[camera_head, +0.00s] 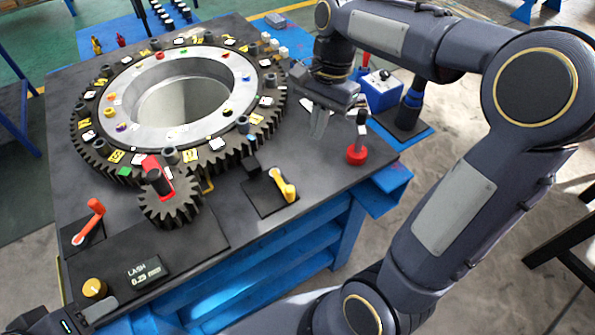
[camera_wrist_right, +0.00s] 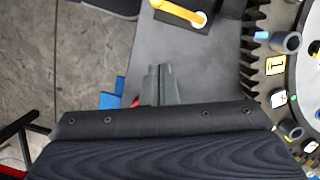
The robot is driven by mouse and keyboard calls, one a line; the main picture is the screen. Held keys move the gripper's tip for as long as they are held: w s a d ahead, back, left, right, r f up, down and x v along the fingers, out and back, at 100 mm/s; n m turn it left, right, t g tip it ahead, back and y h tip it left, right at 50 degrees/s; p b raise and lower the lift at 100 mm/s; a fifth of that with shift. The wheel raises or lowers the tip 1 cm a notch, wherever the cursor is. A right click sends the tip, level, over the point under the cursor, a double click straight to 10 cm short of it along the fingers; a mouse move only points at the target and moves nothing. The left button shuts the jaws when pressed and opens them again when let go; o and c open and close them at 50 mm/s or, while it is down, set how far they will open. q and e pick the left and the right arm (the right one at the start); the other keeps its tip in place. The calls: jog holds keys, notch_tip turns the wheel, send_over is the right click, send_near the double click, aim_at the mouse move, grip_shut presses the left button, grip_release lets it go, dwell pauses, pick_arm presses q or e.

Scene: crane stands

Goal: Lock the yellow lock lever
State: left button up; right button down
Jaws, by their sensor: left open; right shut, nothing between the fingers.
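The yellow lock lever (camera_head: 285,187) sits on a dark square plate near the table's front edge, right of the small gear. Its arm slants from a pale pivot at upper left down to the right. It also shows at the top of the right wrist view (camera_wrist_right: 178,12). My right gripper (camera_head: 318,124) is shut and empty over the table's right side, behind and right of the lever and apart from it. Its closed fingers show in the right wrist view (camera_wrist_right: 161,84). My left gripper (camera_head: 101,309) is partly in view at the bottom left corner, by the display panel.
A large ring gear (camera_head: 108,170) fills the table's back. The small gear (camera_head: 170,210) with a red part stands in front. A red-orange lever (camera_head: 90,221), yellow knob (camera_head: 94,288) and display (camera_head: 145,273) are at left. A red-based stick (camera_head: 357,154) stands near my right gripper.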

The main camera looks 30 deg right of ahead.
send_near(281, 181)
jog(key=s+d+f, duration=0.2)
jog(key=f, duration=0.1)
jog(key=s+d+f, duration=0.1)
jog(key=d+f, duration=0.1)
jog(key=shift+b, duration=0.35)
jog(key=shift+s+a+r+p, duration=0.15)
jog(key=shift+s+a, duration=0.15)
jog(key=shift+a, duration=0.3)
jog(key=shift+s+a+f+p, duration=0.1)
jog(key=shift+s+a, duration=0.2)
jog(key=shift+a, duration=0.3)
jog(key=shift+s+a+r+p, duration=0.15)
jog(key=shift+s+a, duration=0.1)
jog(key=shift+a, duration=0.35)
jog(key=shift+f, duration=0.1)
